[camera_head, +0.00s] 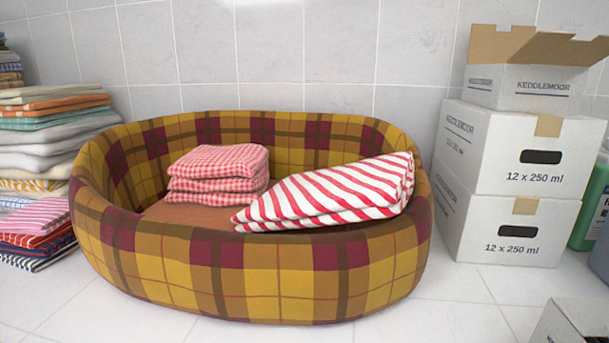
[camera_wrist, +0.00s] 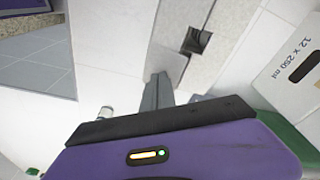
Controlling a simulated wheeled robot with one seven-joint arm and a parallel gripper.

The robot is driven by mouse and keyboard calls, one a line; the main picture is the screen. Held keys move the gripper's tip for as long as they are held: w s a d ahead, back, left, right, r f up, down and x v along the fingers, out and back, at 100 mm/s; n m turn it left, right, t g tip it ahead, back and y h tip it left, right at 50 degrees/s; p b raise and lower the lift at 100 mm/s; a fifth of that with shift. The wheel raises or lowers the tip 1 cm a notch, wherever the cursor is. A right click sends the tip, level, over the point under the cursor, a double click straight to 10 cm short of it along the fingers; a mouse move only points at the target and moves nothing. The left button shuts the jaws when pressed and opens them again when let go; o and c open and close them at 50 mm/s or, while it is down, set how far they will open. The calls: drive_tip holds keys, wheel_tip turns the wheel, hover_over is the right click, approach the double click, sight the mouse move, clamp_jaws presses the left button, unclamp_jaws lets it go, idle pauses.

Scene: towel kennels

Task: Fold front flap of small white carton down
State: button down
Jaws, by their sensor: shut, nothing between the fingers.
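The small white carton (camera_head: 520,98), marked KEDDLEMOOR, sits on top of a stack of two larger white cartons at the right in the head view. Its brown inner cardboard (camera_head: 530,46) shows above the white front, with a raised flap at the back and another slanting up at the right. I cannot tell how its front flap lies. My gripper (camera_wrist: 160,82) shows only in the wrist view, with its dark fingers together and empty. Its distance from the small carton cannot be told.
The larger cartons (camera_head: 521,154) are taped shut; one white carton (camera_wrist: 296,72) shows at right in the wrist view. A plaid pet bed (camera_head: 260,280) with folded towels fills the middle. Another carton (camera_head: 570,325) is at lower right.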

drive_tip(key=shift+f+b, duration=0.9)
drive_tip(key=shift+f, duration=0.2)
drive_tip(key=shift+r, duration=0.2)
drive_tip(key=shift+r+p, duration=2.65)
drive_tip(key=shift+r, duration=1.25)
